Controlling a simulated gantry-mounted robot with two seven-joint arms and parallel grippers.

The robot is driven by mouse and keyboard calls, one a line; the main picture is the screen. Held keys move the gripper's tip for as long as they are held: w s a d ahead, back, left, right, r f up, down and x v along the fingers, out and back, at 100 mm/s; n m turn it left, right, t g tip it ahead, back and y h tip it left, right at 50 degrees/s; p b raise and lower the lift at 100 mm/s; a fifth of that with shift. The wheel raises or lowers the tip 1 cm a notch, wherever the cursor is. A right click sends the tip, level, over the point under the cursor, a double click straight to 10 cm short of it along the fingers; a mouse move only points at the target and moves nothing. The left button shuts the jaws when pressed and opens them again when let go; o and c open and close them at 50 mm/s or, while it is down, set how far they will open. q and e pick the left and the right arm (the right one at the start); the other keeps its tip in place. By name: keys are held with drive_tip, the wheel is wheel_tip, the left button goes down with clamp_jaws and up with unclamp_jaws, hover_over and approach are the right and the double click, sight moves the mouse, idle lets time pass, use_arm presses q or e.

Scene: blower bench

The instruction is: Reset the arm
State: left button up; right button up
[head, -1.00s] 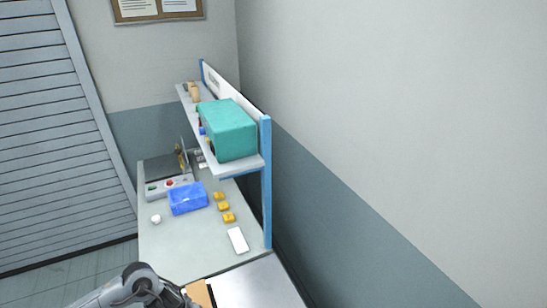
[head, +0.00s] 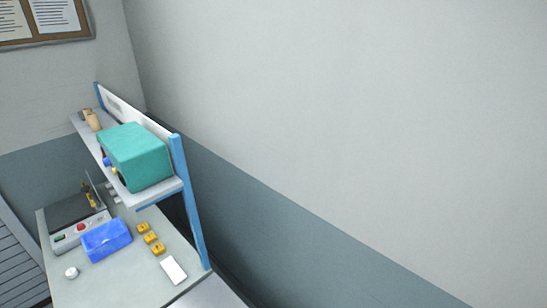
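Neither of my grippers shows in the head view now, and no part of my arms is visible. The workbench (head: 130,275) is at the lower left. On it lie a blue box (head: 106,240), several small yellow-orange blocks (head: 151,237), a white rectangular item (head: 173,270) and a small white round item (head: 71,273). A control box with a red and a green button (head: 76,231) stands at the bench's left side.
A shelf (head: 158,192) on blue posts (head: 187,200) stands over the bench and carries a teal box (head: 137,157) and smaller items. A bare wall (head: 350,120) fills the right. A notice board (head: 45,20) hangs at upper left.

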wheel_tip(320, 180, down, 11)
drive_tip(key=b, duration=1)
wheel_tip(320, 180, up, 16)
drive_tip(key=p, duration=1.6)
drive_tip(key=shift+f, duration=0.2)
